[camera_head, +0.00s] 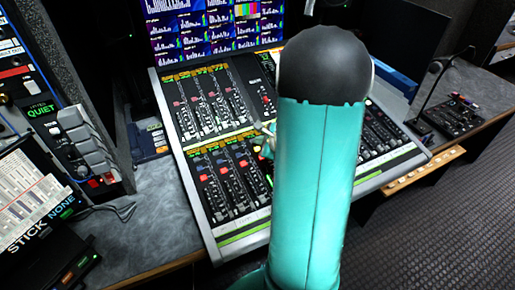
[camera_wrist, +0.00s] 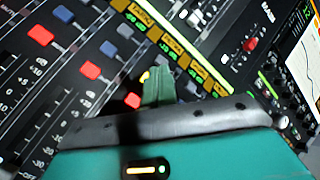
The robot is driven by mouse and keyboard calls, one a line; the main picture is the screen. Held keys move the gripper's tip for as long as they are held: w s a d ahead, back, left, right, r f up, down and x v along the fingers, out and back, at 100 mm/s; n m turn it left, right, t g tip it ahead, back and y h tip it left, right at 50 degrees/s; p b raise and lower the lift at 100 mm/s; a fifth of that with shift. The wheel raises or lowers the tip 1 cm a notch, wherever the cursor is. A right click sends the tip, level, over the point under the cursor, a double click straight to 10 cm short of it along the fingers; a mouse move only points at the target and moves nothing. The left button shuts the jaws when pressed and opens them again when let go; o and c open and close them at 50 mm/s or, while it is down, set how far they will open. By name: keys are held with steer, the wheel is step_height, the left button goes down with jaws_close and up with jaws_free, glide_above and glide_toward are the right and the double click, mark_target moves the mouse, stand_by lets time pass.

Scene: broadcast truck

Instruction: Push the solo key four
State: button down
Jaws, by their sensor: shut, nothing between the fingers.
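The mixing console (camera_head: 215,240) stands in front of me with two banks of channel strips. In the wrist view its lower bank shows red keys (camera_wrist: 40,36) and blue keys (camera_wrist: 64,14) in rows, above the fader scales. I cannot read which of them is solo key four. My gripper (camera_wrist: 160,84) is shut and empty, its tip over the panel between the rightmost visible red key (camera_wrist: 132,101) and the lit yellow-green display strip (camera_wrist: 170,46). Whether it touches the panel I cannot tell. In the head view my teal arm hides the middle of the console and most of my gripper.
A screen wall (camera_head: 205,28) rises behind the console. At the left are a panel with a green QUIET label (camera_head: 43,110) and grey levers (camera_head: 92,148). At the right are a gooseneck microphone (camera_head: 432,88) and a small black box (camera_head: 455,117).

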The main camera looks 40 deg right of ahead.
steer(key=shift+s+a+r, duration=0.1)
steer(key=shift+s+r, duration=0.1)
steer(key=shift+r, duration=1.15)
steer(key=shift+s+r, duration=0.15)
steer(key=shift+r, duration=1.15)
